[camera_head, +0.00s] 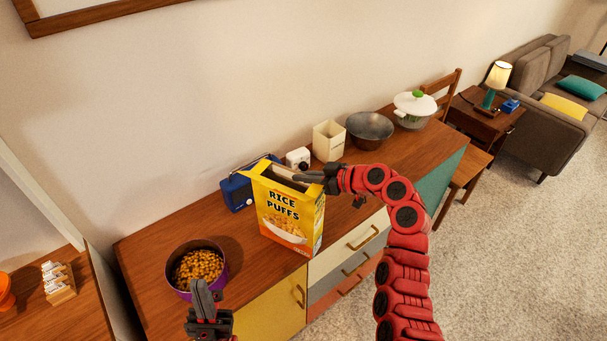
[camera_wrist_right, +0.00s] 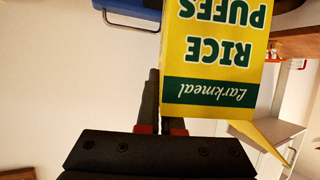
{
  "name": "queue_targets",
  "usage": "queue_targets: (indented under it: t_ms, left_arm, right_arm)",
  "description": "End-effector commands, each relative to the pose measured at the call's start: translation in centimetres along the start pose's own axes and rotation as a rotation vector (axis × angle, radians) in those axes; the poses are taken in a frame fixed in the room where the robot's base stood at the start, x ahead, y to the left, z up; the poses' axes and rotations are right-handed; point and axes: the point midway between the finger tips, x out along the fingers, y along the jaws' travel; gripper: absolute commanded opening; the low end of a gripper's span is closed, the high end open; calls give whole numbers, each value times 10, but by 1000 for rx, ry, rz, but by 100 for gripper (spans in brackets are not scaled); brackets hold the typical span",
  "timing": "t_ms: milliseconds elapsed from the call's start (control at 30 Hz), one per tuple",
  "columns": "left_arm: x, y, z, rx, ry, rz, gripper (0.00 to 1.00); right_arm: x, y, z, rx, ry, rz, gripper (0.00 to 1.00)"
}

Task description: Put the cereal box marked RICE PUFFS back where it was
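The yellow RICE PUFFS cereal box (camera_head: 289,218) is upright near the front edge of the wooden counter, its top flaps open. I cannot tell whether its base touches the counter. My right gripper (camera_head: 312,178) is at the top right edge of the box. In the right wrist view the box (camera_wrist_right: 212,55) appears upside down, and the right gripper's fingers (camera_wrist_right: 164,110) are close together at its edge, one partly hidden by the box. They look closed on the box wall. My left gripper (camera_head: 203,300) is apart from the box, beside the bowl; its finger gap is unclear.
A purple bowl of cereal (camera_head: 197,267) is on the counter left of the box. Behind the box are a blue radio (camera_head: 238,192), a white timer (camera_head: 298,158) and a cream canister (camera_head: 328,141). A metal bowl (camera_head: 370,130) and a lidded pot (camera_head: 414,110) stand farther right.

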Motion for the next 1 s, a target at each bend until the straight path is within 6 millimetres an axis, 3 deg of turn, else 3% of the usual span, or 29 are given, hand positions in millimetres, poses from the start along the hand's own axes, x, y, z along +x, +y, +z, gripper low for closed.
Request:
queue_targets:
  t_ms: [267,300,433,700,833,1000]
  left_arm:
    - [-8,0,1,0,0,0,0]
    - [-6,0,1,0,0,0,0]
    - [-6,0,1,0,0,0,0]
    - [-5,0,1,0,0,0,0]
    - [4,0,-1,0,0,0,0]
    - [-18,1,3,0,0,0,0]
  right_arm:
    - [2,0,5,0,0,0,0]
    - [1,0,3,1,0,0,10]
    - [1,0,3,1,0,0,33]
    - [1,0,3,1,-1,0,33]
    - [-2,0,-4,1,-1,0,33]
    - [-31,2,6,-1,0,6,33]
